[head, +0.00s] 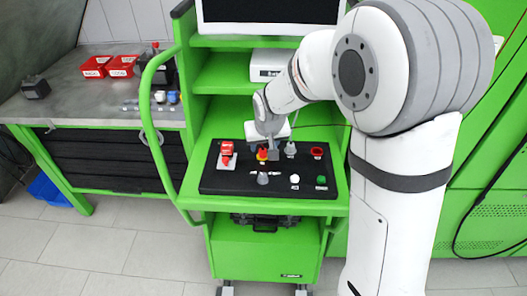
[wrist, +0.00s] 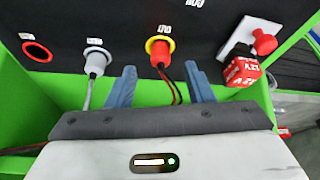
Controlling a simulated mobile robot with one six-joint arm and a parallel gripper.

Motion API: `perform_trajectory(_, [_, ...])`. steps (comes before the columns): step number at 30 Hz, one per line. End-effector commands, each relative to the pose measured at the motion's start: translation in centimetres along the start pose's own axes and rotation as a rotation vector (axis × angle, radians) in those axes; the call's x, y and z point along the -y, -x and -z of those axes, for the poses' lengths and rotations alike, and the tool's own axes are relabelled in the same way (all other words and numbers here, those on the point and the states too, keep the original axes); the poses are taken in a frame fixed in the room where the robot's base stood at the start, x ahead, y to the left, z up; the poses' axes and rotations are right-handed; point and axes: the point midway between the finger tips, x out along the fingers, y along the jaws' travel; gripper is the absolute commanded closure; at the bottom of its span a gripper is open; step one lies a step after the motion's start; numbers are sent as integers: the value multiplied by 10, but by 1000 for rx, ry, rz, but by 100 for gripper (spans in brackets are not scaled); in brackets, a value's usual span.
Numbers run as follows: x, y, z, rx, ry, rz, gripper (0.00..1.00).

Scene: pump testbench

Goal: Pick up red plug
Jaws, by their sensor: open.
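The red plug (wrist: 161,58) sits in a yellow-ringed socket on the black board, with red and black wires trailing from it. It also shows in the head view (head: 262,154), beside my gripper. My gripper (wrist: 160,69) is open and empty; its two blue fingers lie to either side of the plug in the wrist view, apart from it. In the head view my gripper (head: 274,153) hangs over the middle of the board and hides part of it.
On the black board (head: 225,187), a grey plug (wrist: 96,60) and an empty-looking red ring socket (wrist: 37,51) are on one side, a red block (wrist: 243,70) and red knob (wrist: 264,42) on the other. White (head: 294,179) and green (head: 321,180) pieces sit at the front.

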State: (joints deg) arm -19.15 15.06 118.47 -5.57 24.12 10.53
Motion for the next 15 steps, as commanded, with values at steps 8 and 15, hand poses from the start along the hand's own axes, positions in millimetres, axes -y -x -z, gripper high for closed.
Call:
perform_trajectory(8, [1,-32,-1,3,0,-1,53])
perform_trajectory(15, [0,-36,-1,1,-1,-1,53])
